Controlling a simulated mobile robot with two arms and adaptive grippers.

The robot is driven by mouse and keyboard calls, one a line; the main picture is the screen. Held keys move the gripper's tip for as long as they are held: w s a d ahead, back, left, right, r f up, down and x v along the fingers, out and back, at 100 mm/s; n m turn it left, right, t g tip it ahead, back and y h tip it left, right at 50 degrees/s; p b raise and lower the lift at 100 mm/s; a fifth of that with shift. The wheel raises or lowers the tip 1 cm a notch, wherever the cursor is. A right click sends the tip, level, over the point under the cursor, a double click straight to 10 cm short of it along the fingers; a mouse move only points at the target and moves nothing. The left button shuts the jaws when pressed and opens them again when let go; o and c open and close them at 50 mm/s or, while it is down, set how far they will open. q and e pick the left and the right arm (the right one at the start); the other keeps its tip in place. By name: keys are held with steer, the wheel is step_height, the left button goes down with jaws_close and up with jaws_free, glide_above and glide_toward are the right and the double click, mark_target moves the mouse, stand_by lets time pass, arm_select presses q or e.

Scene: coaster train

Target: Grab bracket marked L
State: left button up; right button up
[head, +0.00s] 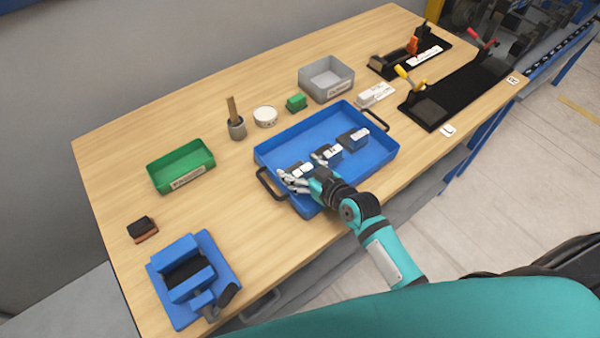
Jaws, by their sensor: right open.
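A blue tray (375,157) with black handles lies on the wooden table. Three dark brackets with white tops sit in it: one at the right (354,138), one in the middle (329,153) and one at the left (301,169). Their markings are too small to read, so I cannot tell which is marked L. My right gripper (302,175) is open over the left part of the tray, its fingers around or just above the left bracket. The hand partly hides the left and middle brackets; contact cannot be told. My left gripper is not in view.
A green bin (181,167), a cup with a brush (236,125), a white round tub (265,116), a green block (296,102) and a grey bin (326,80) stand behind the tray. A blue vise-like fixture (190,277) stands front left. Black clamp fixtures (455,95) stand at right.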

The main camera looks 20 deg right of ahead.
jaws_close()
steer(key=shift+r, duration=0.1)
stand_by(0.3)
